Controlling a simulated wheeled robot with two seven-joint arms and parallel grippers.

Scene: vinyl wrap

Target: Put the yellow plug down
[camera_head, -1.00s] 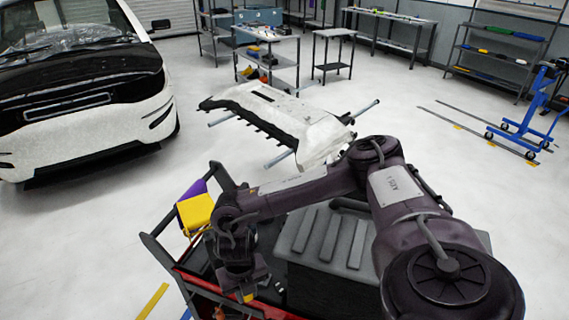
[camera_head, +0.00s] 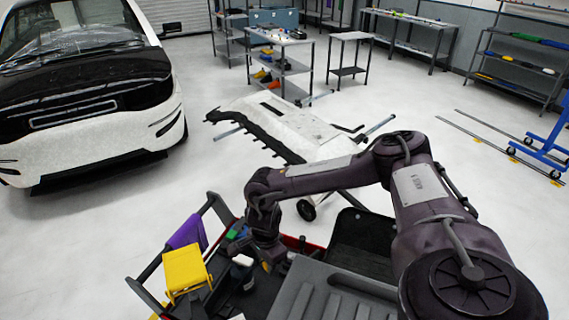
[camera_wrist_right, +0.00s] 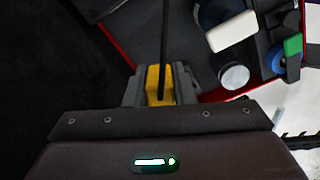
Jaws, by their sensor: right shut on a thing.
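In the right wrist view, the yellow plug (camera_wrist_right: 158,84) sits between the fingers of my right gripper (camera_wrist_right: 156,86), which is shut on it. A thin dark rod or cable runs up from the plug. In the head view, my right gripper (camera_head: 268,262) points down over the tool cart, and only a small yellow spot of the plug shows at its tip. I cannot tell whether the plug touches the cart. My left gripper is not in view.
The cart has a red edge (camera_wrist_right: 118,44) and a grey ridged case (camera_head: 335,298). A yellow container (camera_head: 187,269) and purple cloth (camera_head: 187,232) are at its left. A white-capped item (camera_wrist_right: 231,32) and a green item (camera_wrist_right: 293,45) are near the gripper. A white bumper (camera_head: 290,125) stands beyond.

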